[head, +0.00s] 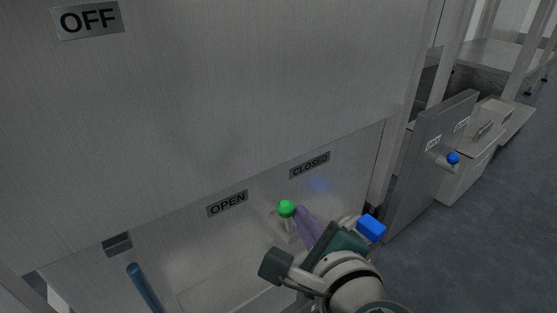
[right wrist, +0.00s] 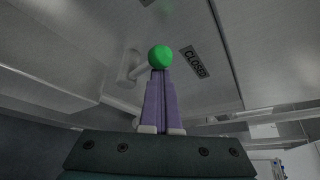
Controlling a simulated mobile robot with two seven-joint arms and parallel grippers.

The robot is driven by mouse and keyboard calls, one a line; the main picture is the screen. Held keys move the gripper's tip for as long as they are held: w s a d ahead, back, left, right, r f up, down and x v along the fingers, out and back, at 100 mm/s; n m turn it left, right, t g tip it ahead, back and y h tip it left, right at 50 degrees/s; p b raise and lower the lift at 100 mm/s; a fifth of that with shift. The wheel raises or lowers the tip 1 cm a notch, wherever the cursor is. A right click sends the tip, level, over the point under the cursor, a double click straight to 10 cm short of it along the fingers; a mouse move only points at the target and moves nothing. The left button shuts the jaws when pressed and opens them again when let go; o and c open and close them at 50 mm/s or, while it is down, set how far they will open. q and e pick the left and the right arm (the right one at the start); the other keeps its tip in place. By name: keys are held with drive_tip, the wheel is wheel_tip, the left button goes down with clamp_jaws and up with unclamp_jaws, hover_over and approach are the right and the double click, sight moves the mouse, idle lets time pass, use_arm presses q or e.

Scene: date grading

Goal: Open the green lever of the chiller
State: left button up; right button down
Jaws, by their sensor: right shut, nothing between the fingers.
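The chiller's green lever has a round green knob (head: 286,208) on a grey arm, on a pale panel below the OPEN label (head: 227,203) and the CLOSED label (head: 310,165). In the right wrist view, the green knob (right wrist: 160,57) shows just beyond the finger tips (right wrist: 160,75). I cannot tell whether they touch. The lever's grey hub (right wrist: 130,66) is left of the knob. My left gripper is out of view.
A large grey panel with an OFF label (head: 87,20) overhangs the lever's recess. A blue bar (head: 145,288) stands at the lower left. Right of the chiller are a grey upright panel (head: 425,160) with a blue knob (head: 453,158) and open floor (head: 490,230).

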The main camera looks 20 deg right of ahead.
drive_tip(key=shift+s+a+f+n+t+h, duration=0.1)
drive_tip(key=shift+s+a+n+t+h, duration=0.1)
drive_tip(key=shift+a+n, duration=0.2)
drive_tip(key=shift+s+a+f+n+t+h, duration=0.1)
drive_tip(key=shift+a+n+t, duration=0.15)
drive_tip(key=shift+a, duration=0.2)
drive_tip(key=shift+s+a+f, duration=0.25)
drive_tip(key=shift+a+f, duration=0.1)
drive_tip(key=shift+a, duration=0.4)
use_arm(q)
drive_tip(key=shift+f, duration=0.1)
use_arm(e)
drive_tip(key=shift+f, duration=0.15)
drive_tip(key=shift+d, duration=0.1)
drive_tip(key=shift+w+d, duration=0.1)
drive_tip(key=shift+d, duration=0.15)
use_arm(q)
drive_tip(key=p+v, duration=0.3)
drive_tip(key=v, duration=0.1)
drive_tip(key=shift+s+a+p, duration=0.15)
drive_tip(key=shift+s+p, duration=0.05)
drive_tip(key=shift+p, duration=0.2)
use_arm(e)
approach(287, 237)
drive_tip(key=s+d+r, duration=0.2)
drive_tip(key=shift+s+r, duration=0.15)
drive_tip(key=shift+s, duration=0.2)
